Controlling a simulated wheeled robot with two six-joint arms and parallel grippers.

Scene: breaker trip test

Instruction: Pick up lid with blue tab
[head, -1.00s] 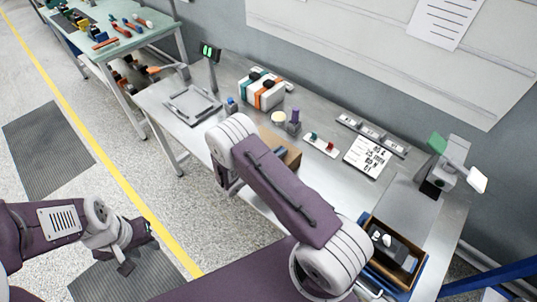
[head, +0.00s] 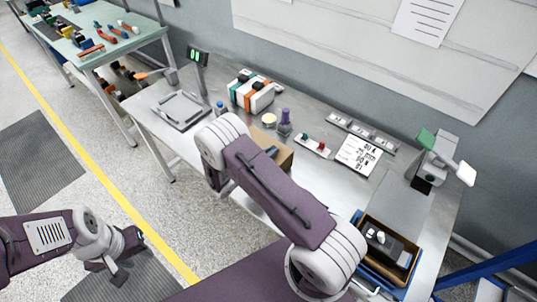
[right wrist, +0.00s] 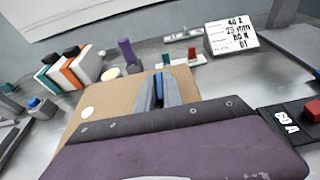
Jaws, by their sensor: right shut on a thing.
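The lid is a flat brown panel (right wrist: 98,98) with a white dot, seen in the right wrist view. A narrow blue tab (right wrist: 159,84) shows between the fingers of my right gripper (right wrist: 158,92), which is shut on it. In the head view a brown edge (head: 284,158) shows beside my right forearm, which hides the right gripper and most of the brown panel. I cannot tell whether the lid is lifted. My left gripper (head: 118,258) hangs over the floor at the lower left, its fingers apart and empty.
On the steel bench stand a white box with orange and teal bands (head: 250,92), a purple-topped post (head: 285,120) and a label card (head: 358,156). A wooden tray (head: 408,268) with a dark device is at the lower right. A grey frame (head: 180,110) lies at the left.

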